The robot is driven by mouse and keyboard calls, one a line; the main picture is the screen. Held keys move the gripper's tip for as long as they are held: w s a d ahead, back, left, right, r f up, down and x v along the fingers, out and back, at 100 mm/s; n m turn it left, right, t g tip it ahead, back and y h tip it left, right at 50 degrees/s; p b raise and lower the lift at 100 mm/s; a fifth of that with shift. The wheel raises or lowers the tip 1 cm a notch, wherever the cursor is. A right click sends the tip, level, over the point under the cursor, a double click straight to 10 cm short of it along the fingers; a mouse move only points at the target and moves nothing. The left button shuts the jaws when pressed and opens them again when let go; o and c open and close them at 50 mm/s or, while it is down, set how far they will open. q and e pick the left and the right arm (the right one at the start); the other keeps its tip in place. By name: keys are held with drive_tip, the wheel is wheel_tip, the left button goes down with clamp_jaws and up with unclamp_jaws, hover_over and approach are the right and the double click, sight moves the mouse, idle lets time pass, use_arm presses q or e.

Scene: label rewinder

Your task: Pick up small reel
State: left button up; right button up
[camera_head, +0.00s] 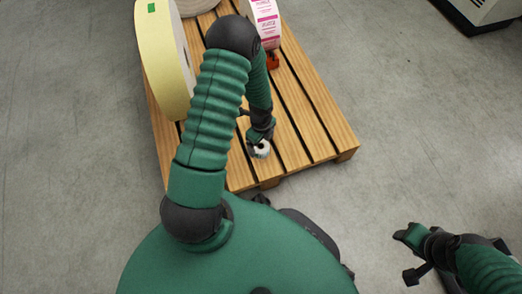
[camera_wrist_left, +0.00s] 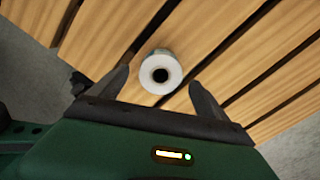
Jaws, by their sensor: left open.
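The small reel (camera_head: 262,150) is white with a dark core hole and stands on the wooden pallet (camera_head: 318,125) near its front edge. In the left wrist view the small reel (camera_wrist_left: 160,72) lies between and just beyond the fingertips of my left gripper (camera_wrist_left: 160,84), which is open and empty. In the head view my left gripper (camera_head: 258,142) is right at the reel and partly hides it.
A large yellow reel (camera_head: 163,60) stands on the pallet's left side. A reel with pink and white labels (camera_head: 266,22) stands at the back right, with an orange-red part (camera_head: 272,61) below it.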

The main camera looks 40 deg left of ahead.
use_arm(q)
wheel_tip(320, 180, down, 4)
drive_tip(key=shift+a+b, duration=0.1)
drive_tip(key=shift+b, duration=1.05)
drive_tip(key=shift+r, duration=0.2)
drive_tip(key=shift+c, duration=0.4)
drive_tip(key=c, duration=1.5)
use_arm(e)
drive_tip(key=x, duration=0.3)
drive_tip(key=shift+s+a+f, duration=0.1)
drive_tip(key=shift+s+f, duration=0.1)
drive_tip(key=shift+s, duration=0.15)
use_arm(q)
drive_tip(key=shift+c, duration=0.2)
